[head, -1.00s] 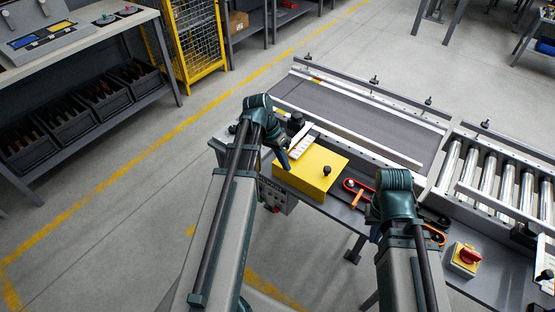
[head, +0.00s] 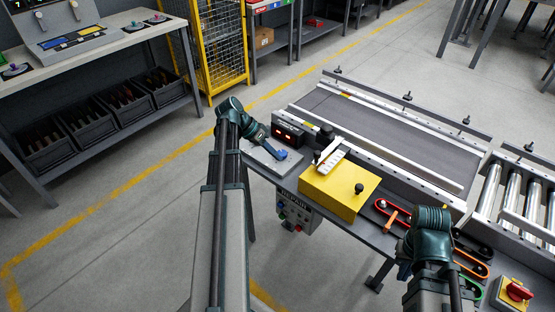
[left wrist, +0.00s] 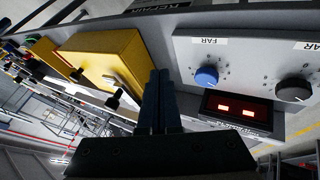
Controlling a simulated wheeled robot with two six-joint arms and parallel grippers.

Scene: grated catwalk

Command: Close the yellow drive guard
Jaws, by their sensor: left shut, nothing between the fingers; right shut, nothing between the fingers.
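The yellow drive guard (head: 338,192) is a box-like cover with a black knob on top, on the near side of the conveyor in the head view. I cannot tell whether it is fully seated. It also shows at upper left in the left wrist view (left wrist: 112,52). My left gripper (head: 280,154) is shut and empty, left of the guard and apart from it, over a grey panel. Its blue fingers also show shut in the left wrist view (left wrist: 158,98). My right gripper (head: 404,270) is shut, right of the guard; its fingers are mostly hidden by my wrist.
A red-lit display (head: 289,134) and a white labelled piece (head: 331,158) stand beside the guard. A control box (head: 294,212) hangs below. Red-orange loop-shaped parts (head: 392,211) lie right of the guard, and a red switch (head: 517,291) sits at lower right. Open floor lies left.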

